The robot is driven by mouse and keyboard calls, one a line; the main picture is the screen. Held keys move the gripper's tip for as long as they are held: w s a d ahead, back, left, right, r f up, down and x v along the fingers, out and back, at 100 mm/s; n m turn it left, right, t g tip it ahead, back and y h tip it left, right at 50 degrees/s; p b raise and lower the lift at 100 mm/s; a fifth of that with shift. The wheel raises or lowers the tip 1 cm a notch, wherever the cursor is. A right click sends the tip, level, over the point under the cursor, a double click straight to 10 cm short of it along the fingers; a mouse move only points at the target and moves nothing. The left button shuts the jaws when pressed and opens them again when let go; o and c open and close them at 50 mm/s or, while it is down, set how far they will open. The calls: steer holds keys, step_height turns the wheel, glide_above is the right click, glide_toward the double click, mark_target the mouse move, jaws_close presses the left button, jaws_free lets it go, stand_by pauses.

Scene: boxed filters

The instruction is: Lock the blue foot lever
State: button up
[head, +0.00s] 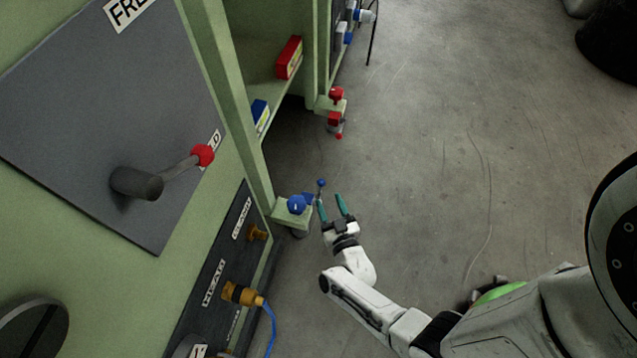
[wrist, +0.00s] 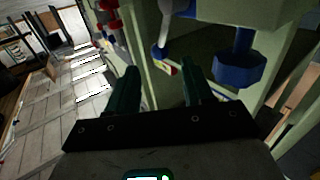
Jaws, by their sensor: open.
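The blue foot lever shows as a blue ball (head: 321,183) on a short grey shaft, beside a blue knob (head: 297,204) on a green foot block at the cabinet's corner. In the wrist view the blue lever ball (wrist: 161,51) hangs at the end of its pale shaft, beyond and between my fingers, and the larger blue knob (wrist: 238,69) is to the right. My gripper (head: 331,202) is open, its green fingers just right of the lever in the head view. The fingers (wrist: 159,82) appear empty in the wrist view. Contact with the lever cannot be told.
A red foot lever (head: 335,120) stands at the farther corner. Red (head: 289,58) and blue boxes (head: 260,113) sit on the green cabinet's shelf. A red-tipped handle (head: 202,155) sticks out from the grey panel. A blue cable (head: 271,330) hangs low at left.

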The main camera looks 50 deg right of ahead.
mark_target(321, 181)
steer(key=b+x, duration=0.2)
steer(key=x, duration=0.6)
steer(key=shift+c, duration=0.4)
jaws_close()
